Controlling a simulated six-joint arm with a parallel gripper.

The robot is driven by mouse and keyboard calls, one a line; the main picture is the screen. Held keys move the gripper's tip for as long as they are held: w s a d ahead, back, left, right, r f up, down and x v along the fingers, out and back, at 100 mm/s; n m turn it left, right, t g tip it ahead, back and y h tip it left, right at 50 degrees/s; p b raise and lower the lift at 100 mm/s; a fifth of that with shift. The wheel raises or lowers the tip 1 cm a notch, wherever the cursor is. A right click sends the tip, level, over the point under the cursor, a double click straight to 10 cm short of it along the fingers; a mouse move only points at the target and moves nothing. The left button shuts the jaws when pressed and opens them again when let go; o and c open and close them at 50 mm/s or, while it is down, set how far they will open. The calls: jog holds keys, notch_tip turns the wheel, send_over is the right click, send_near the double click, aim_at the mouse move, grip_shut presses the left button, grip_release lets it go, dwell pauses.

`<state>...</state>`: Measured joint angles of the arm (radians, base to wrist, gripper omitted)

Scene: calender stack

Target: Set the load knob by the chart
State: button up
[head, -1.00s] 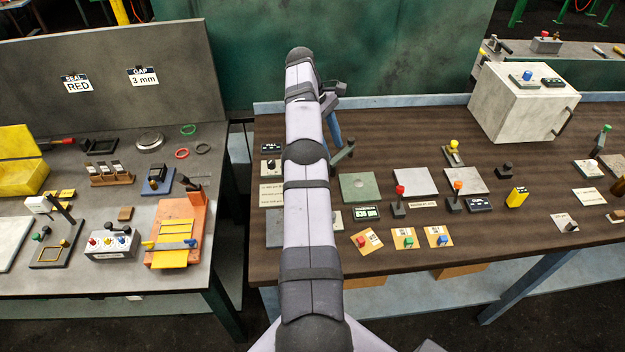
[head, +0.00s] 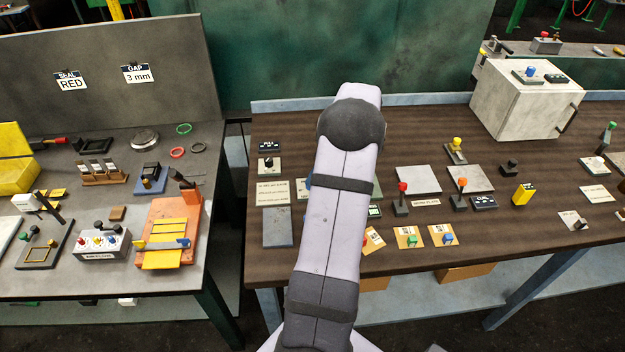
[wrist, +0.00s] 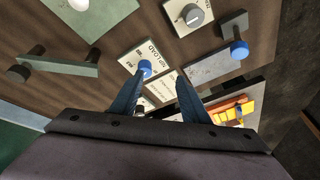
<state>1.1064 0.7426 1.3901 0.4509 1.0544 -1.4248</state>
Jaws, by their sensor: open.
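In the wrist view my gripper (wrist: 162,76) is open and empty, its two dark blue fingers apart over the bench. A blue knob (wrist: 145,68) on a pale plate, with lettering that seems to end in "LOAD", shows right by the left fingertip; I cannot tell whether they touch. In the head view a bit of blue (head: 308,181) shows at my arm's left edge, and my arm hides the gripper. A cream card with rows of small print, likely the chart (head: 272,193), lies left of my arm; it also appears between the fingers in the wrist view (wrist: 163,93).
A black knob on a white plate (head: 268,163) sits behind the card. A grey plate (head: 277,228) lies in front of it. Red-topped (head: 402,188) and orange-topped levers (head: 461,184) stand right of my arm. A white box (head: 520,100) stands at the back right.

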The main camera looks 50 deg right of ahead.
jog(key=shift+w+d+n+h, duration=0.25)
jog(key=shift+d+n, duration=0.15)
jog(key=shift+d, duration=0.2)
jog(key=shift+w+d+n+h, duration=0.25)
jog(key=shift+d+n, duration=0.15)
jog(key=shift+d, duration=0.15)
jog(key=shift+p+x, duration=1.55)
jog(key=shift+x, duration=2.05)
jog(key=shift+w, duration=0.1)
grip_shut()
